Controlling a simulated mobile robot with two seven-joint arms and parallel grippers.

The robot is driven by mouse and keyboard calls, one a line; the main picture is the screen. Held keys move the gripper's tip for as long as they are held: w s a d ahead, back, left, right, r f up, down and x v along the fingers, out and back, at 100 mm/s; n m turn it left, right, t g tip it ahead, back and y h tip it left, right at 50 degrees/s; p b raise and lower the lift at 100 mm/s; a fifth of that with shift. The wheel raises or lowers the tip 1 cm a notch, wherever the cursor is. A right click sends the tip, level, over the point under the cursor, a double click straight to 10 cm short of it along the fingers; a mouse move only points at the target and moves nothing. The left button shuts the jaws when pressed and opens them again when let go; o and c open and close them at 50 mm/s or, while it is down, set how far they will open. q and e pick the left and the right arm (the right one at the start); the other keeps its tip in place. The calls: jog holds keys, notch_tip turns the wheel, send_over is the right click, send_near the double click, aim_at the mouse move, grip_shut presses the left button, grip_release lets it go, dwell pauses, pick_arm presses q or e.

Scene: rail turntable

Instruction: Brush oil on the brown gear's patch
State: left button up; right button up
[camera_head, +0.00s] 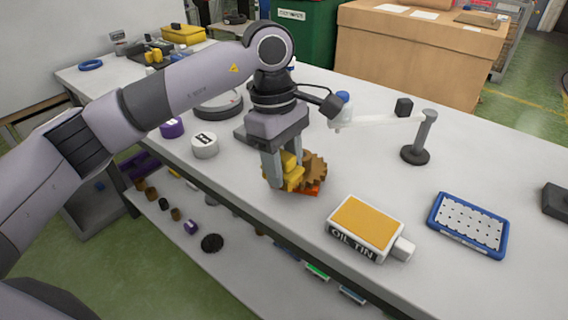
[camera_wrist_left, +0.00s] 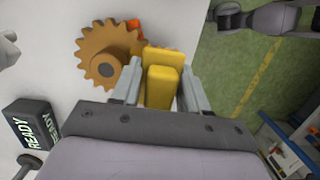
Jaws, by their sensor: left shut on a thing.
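The brown gear (camera_head: 316,169) stands at the front edge of the workbench, with an orange part (camera_head: 311,190) low beside it. In the left wrist view the toothed gear (camera_wrist_left: 105,56) shows a dark hub, and the orange part shows behind it. My left gripper (camera_head: 284,174) is shut on a yellow blocky piece (camera_head: 291,181), also in the left wrist view (camera_wrist_left: 161,84). The yellow piece is right beside the gear; I cannot tell if they touch. No oil patch or bristles can be made out. My right gripper is not in view.
An oil tin (camera_head: 366,222) lies right of the gear on the bench (camera_head: 330,222). A blue tray (camera_head: 468,224) is further right. A post (camera_head: 418,142) with a white arm stands behind. A white round piece (camera_head: 205,145) and a purple one (camera_head: 172,127) are left.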

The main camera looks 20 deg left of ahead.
aim_at(282, 156)
pick_arm(q)
jog(key=shift+r+p, duration=1.65)
jog(key=shift+r, duration=1.35)
jog(key=shift+s+a+f+m, duration=0.1)
jog(key=shift+a+f+m, duration=0.2)
jog(key=shift+m, duration=0.2)
jog(key=s+a+f+m+y+p, duration=0.1)
jog(key=s+a+f+m, duration=0.1)
jog(key=m, duration=0.4)
jog(key=s+a+f+m+g+p, duration=0.1)
jog(key=s+a+f+m, duration=0.2)
jog(key=m, duration=0.4)
jog(key=shift+a+f+y+p, duration=0.3)
jog(key=shift+a+f+y, duration=0.1)
jog(key=shift+a+f, duration=0.65)
jog(key=shift+a+r, duration=0.1)
jog(key=shift+r, duration=0.05)
